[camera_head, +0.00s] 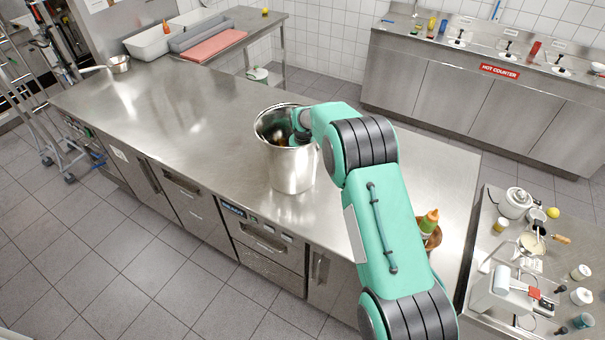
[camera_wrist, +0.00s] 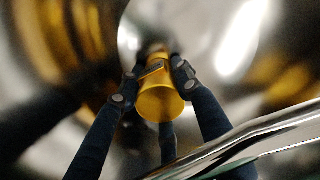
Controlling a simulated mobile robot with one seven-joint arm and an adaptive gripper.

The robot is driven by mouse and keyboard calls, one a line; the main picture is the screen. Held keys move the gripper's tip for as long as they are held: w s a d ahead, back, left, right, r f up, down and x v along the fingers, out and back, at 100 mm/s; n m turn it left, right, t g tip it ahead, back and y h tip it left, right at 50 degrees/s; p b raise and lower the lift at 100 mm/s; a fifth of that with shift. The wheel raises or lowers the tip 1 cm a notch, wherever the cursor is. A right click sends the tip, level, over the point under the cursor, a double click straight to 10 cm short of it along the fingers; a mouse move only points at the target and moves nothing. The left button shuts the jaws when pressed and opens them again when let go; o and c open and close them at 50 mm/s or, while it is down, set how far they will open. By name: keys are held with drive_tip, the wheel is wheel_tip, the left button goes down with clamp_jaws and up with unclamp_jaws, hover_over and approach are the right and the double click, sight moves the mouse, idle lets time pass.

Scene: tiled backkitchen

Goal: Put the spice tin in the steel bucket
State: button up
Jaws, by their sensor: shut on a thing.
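The steel bucket (camera_head: 291,172) stands upright on the steel counter. My arm reaches over its right rim, and my gripper is down inside it, mostly hidden in the head view. In the wrist view my gripper (camera_wrist: 150,82) is shut on a yellow spice tin (camera_wrist: 160,103). The tin is between the dark fingers, surrounded by the bucket's shiny inner wall (camera_wrist: 240,50), which mirrors its yellow. The bucket's rim (camera_wrist: 225,150) crosses the lower right of the wrist view. I cannot tell whether the tin touches the bucket's bottom.
A wooden bowl (camera_head: 433,241) with an orange, green-capped bottle (camera_head: 428,222) stands right of my arm. A small steel pan (camera_head: 119,64) is at the counter's far left. The counter left of the bucket (camera_head: 190,120) is clear. A side table at right holds several kitchen items.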

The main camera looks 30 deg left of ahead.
drive_tip(key=shift+f, duration=0.15)
drive_tip(key=o, duration=1.2)
drive_tip(key=shift+c, duration=0.2)
wheel_tip(320, 180, up, 12)
drive_tip(key=shift+r, duration=0.2)
idle(0.6)
